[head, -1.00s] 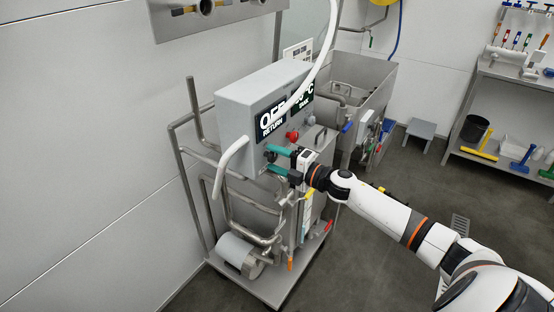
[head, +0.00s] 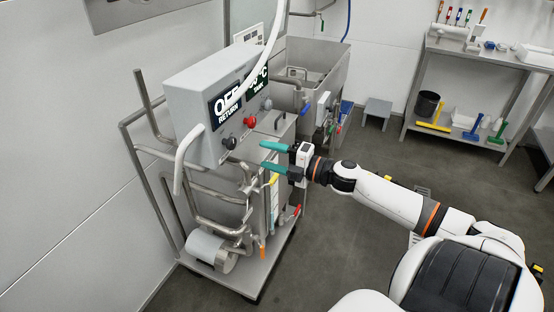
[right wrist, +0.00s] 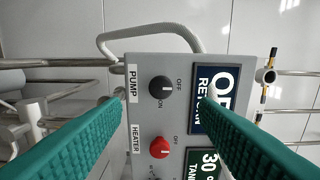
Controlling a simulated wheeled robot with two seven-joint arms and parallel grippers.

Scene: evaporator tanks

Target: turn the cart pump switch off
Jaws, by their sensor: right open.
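The cart's grey control box (head: 180,90) carries a black pump knob (head: 229,143) and a red heater knob (head: 249,121). In the right wrist view the black knob (right wrist: 162,88) sits beside the PUMP label, with OFF and ON printed around it. Its white mark points right, toward the side where OFF is printed. The return display (right wrist: 213,90) reads OFF, partly covered by a finger. My right gripper (head: 264,157) has teal fingers, is open and empty, and stands clear of the box, right of the knobs. My left gripper is not in view.
A white hose (head: 185,155) hangs from the box. The steel tank (head: 320,62) stands behind the cart. A shelf with tools (head: 480,70) is at the right. The floor (head: 360,145) between cart and shelf is mostly open. Cart pipes run below the box.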

